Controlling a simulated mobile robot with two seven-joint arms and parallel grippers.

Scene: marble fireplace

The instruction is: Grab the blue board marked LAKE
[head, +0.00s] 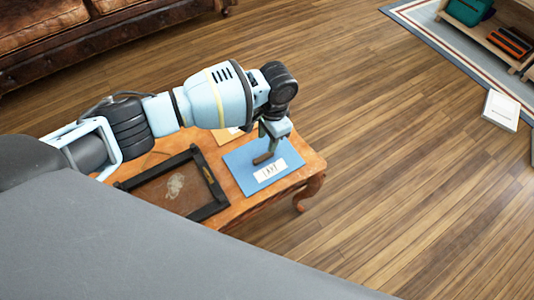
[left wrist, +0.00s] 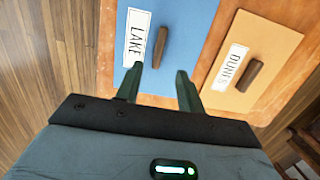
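The blue board (head: 240,168) lies flat on a small wooden table, with a white label and a brown bar handle (head: 263,158). In the left wrist view the blue board (left wrist: 188,22) carries the label LAKE (left wrist: 136,40) beside the handle (left wrist: 160,47). My left gripper (head: 272,143) is over this board, pointing down. In the left wrist view its two fingers (left wrist: 160,80) are apart with nothing between the tips; the handle shows just beyond the gap. Whether the fingers touch the board cannot be told. My right gripper is not in view.
A tan board (left wrist: 262,48) marked DUNES, with its own handle, lies beside the blue one. A dark-framed tray (head: 207,180) lies on the table (head: 297,180). A leather sofa (head: 60,35) stands at upper left. The wooden floor right of the table is clear.

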